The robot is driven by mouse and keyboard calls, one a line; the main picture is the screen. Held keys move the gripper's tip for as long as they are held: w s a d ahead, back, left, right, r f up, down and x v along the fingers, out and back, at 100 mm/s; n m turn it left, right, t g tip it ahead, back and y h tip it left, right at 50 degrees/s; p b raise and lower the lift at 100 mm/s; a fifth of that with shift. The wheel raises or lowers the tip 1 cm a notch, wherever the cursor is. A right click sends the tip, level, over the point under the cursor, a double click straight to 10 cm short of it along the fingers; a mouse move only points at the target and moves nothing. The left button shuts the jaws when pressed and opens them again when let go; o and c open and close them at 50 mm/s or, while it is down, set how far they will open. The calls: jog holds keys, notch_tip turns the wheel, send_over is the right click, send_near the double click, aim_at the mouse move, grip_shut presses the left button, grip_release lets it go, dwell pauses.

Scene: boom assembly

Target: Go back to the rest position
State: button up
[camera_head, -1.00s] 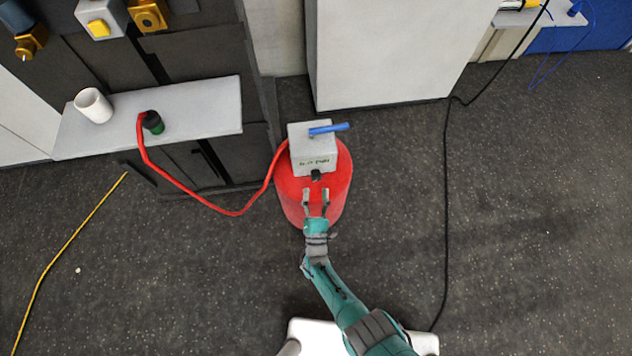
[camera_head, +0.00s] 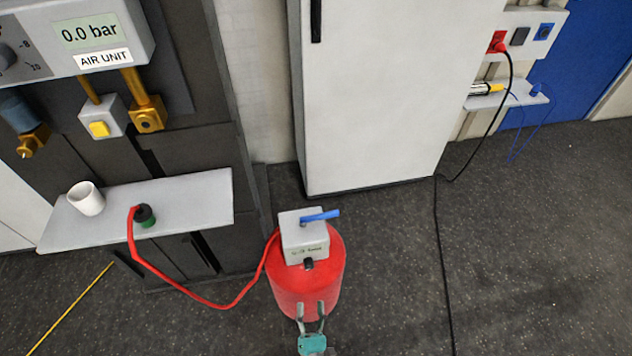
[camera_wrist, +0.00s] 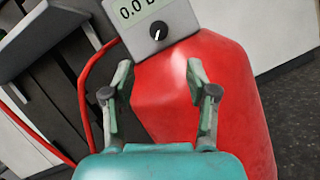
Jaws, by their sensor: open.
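My gripper (camera_head: 311,312) is open and empty, at the bottom of the head view in front of the red tank (camera_head: 322,272). In the wrist view its two spread fingers (camera_wrist: 160,100) show with the red tank (camera_wrist: 235,105) behind them. A grey box (camera_head: 303,238) with a blue lever (camera_head: 320,216) sits on the tank. In the wrist view the box (camera_wrist: 152,18) shows a black knob (camera_wrist: 159,31) and part of a 0.0 display. Most of my arm is out of the head view.
A red hose (camera_head: 205,302) runs from the tank to a black and green connector (camera_head: 145,215) on a grey shelf (camera_head: 195,200) with a white cup (camera_head: 86,198). A white cabinet (camera_head: 385,90) stands behind. A black cable (camera_head: 438,250) crosses the floor; open floor (camera_head: 540,270) lies right.

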jog(key=s+d+f+m+g+h, duration=0.1)
jog(key=d+f+m+g+h, duration=0.15)
jog(key=d, duration=0.45)
jog(key=s+d+f+m+g+h, duration=0.1)
jog(key=s+d+f+m+h, duration=0.2)
jog(key=d, duration=0.4)
jog(key=s+d+f+m+g+h, duration=0.1)
jog(key=s+d+f+m+g, duration=0.2)
jog(key=s+d+m+g, duration=0.35)
jog(key=s+d+f+m+g+h, duration=0.1)
jog(key=s+d+f+m+g, duration=0.2)
jog(key=s+d, duration=0.65)
jog(key=s+a+r+m+y, duration=0.25)
jog(key=s+r+m, duration=0.2)
jog(key=r, duration=0.25)
jog(key=s+a+r+m+y, duration=0.2)
jog(key=s+a+r+m, duration=0.1)
jog(key=s+r, duration=0.3)
notch_tip(320, 180, up, 32)
jog(key=w+a+m+t, duration=0.1)
jog(key=a+m+t, duration=0.1)
jog(key=m+t, duration=0.4)
jog(key=m, duration=0.3)
jog(key=shift+w+f, duration=0.15)
jog(key=shift+w, duration=0.1)
